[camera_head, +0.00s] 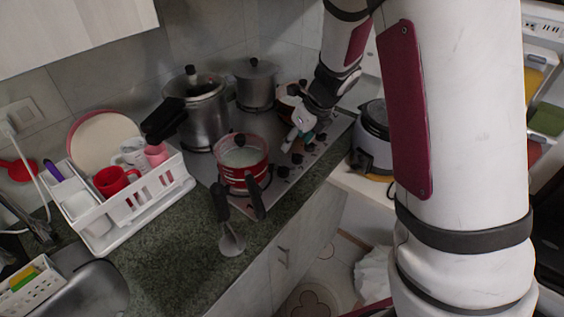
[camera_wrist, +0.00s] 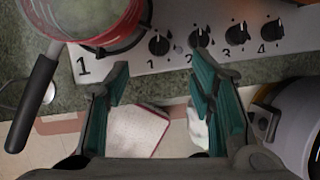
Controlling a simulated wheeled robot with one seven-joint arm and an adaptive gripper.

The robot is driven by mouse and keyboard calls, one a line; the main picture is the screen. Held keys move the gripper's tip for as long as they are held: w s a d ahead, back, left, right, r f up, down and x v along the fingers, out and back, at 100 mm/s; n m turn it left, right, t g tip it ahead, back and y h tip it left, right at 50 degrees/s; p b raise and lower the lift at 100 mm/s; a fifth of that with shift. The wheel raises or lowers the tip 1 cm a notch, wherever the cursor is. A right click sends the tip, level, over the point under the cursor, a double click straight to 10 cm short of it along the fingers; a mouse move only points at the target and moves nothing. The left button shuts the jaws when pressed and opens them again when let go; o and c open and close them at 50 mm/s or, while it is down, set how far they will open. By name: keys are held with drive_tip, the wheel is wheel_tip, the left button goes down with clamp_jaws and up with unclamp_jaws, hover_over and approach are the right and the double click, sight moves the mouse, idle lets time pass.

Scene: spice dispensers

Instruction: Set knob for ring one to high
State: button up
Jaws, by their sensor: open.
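The stove panel (camera_wrist: 130,60) carries a row of several black knobs in the wrist view. The leftmost knob (camera_wrist: 160,42), by a printed 1, is the knob for ring one; a second knob (camera_wrist: 201,36) stands to its right. My gripper (camera_wrist: 158,84) is open and empty, with its teal fingers apart. In the picture, the leftmost knob lies above the gap between the fingertips, and the right fingertip is just below the second knob. In the head view my gripper (camera_head: 297,134) is over the stove's front edge near the knobs, partly hiding them.
A red pot (camera_head: 242,178) stands on the stove; its black handle (camera_wrist: 34,100) juts out over the front edge, left of my gripper. Larger metal pots (camera_head: 205,112) stand behind. A rice cooker (camera_head: 371,154) is to the right. A dish rack (camera_head: 125,205) is at left.

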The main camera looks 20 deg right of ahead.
sight(282, 167)
drive_tip(key=x, duration=0.7)
drive_tip(key=b+x, duration=0.1)
drive_tip(key=x, duration=0.5)
drive_tip(key=shift+s+f, duration=0.1)
drive_tip(key=shift+f, duration=0.35)
